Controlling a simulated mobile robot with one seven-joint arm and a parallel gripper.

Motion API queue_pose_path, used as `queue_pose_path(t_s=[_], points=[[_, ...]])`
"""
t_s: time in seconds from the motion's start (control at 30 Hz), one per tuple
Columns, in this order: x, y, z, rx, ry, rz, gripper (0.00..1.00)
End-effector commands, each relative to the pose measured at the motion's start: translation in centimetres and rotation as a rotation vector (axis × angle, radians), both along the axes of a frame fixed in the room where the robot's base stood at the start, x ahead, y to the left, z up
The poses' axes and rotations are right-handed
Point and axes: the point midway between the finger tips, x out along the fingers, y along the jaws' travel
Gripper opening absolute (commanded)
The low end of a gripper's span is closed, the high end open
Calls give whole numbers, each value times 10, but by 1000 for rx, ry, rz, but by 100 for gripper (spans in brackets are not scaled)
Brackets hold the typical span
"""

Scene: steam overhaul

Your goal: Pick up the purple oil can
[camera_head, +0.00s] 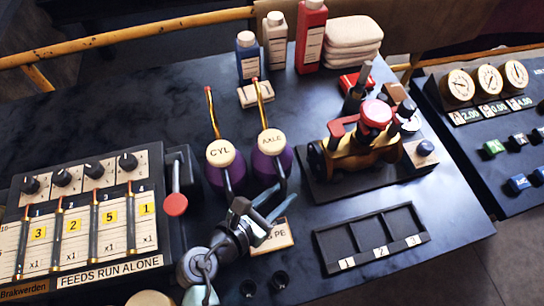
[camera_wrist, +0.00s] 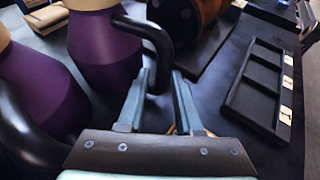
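Two purple oil cans with cream lids and brass spouts stand on the dark table. The one marked CYL (camera_head: 224,174) is left; the one marked AXLE (camera_head: 268,167) is right. Each has a black handle on its near side. My gripper (camera_head: 281,196) is open in front of the AXLE can. In the wrist view, the AXLE can (camera_wrist: 103,50) is upper left and the CYL can (camera_wrist: 45,85) is at the left edge. The lower end of the AXLE can's handle (camera_wrist: 164,50) shows between my fingertips (camera_wrist: 161,75); I cannot tell whether they touch it.
A feed panel (camera_head: 85,225) with a red-knobbed lever (camera_head: 175,204) stands left. A brass valve assembly (camera_head: 362,150) is right, with a three-slot tray (camera_head: 372,238) in front. Bottles (camera_head: 275,40) and folded cloths (camera_head: 352,42) are behind. A label plate (camera_head: 275,237) lies near my gripper.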

Motion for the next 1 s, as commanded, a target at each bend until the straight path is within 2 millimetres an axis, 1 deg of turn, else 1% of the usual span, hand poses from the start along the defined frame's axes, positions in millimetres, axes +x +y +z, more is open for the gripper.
queue_pose_path(t_s=[0.03, 0.1, 0.23, 0.33, 0.53, 0.67, 0.7, 0.73, 1.0], points=[[6, -8, -2, -2, -1, -5, 34], [13, -15, -7, -2, -1, -5, 34], [25, -22, -13, -1, -2, -2, 34], [28, -25, -15, 0, -2, -2, 34], [28, -24, -15, 0, -3, -1, 34], [28, -24, -15, 0, -3, -1, 11], [28, -24, -15, -1, -2, 0, 4], [28, -24, -15, 0, -3, -1, 0], [28, -24, -15, -1, -2, 0, 0]])
